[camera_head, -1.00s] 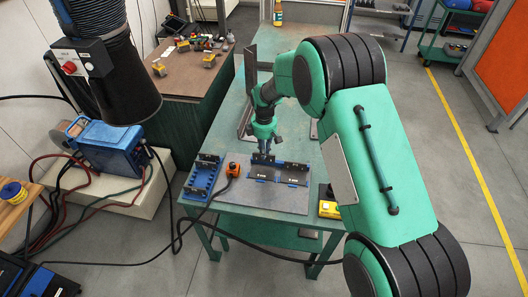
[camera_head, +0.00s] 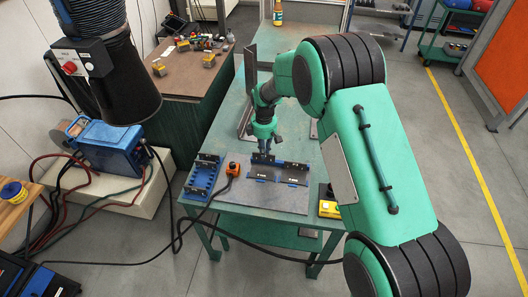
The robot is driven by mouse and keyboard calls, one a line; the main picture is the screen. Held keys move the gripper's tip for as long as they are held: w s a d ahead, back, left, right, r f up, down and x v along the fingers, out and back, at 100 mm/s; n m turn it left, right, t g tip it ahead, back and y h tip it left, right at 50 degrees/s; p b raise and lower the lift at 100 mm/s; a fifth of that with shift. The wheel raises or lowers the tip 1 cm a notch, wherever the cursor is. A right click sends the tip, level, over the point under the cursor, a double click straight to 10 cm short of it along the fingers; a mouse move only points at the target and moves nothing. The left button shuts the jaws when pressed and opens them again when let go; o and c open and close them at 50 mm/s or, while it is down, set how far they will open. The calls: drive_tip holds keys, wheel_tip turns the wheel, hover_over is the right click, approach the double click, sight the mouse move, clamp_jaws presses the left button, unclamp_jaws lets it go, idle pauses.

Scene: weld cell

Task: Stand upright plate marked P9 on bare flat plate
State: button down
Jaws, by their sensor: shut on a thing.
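My gripper (camera_head: 263,149) points down over the back of the table and is shut on the left one of two dark plates (camera_head: 263,171). That plate stands upright or nearly so over the grey flat plate (camera_head: 285,203); I cannot tell whether its lower edge touches. It bears a small pale mark, too small to read. A second dark plate (camera_head: 293,175) with a similar mark is close on its right. Blue parts show at the edges of both plates. The fingertips are small and partly hidden against the dark parts.
A blue rack (camera_head: 202,178) stands at the table's left edge, with an orange device (camera_head: 233,168) and its black cable beside it. A yellow-and-black object (camera_head: 329,207) is at the right edge. A tall metal angle (camera_head: 249,85) stands behind. The flat plate's front part is clear.

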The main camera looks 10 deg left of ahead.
drive_tip(key=shift+f+b, duration=0.5)
drive_tip(key=shift+f, duration=1.25)
idle(2.1)
drive_tip(key=c, duration=1.7)
unclamp_jaws()
drive_tip(key=shift+r, duration=0.1)
drive_tip(key=shift+r+p, duration=1.95)
drive_tip(key=shift+r, duration=1.95)
drive_tip(key=shift+r, duration=0.1)
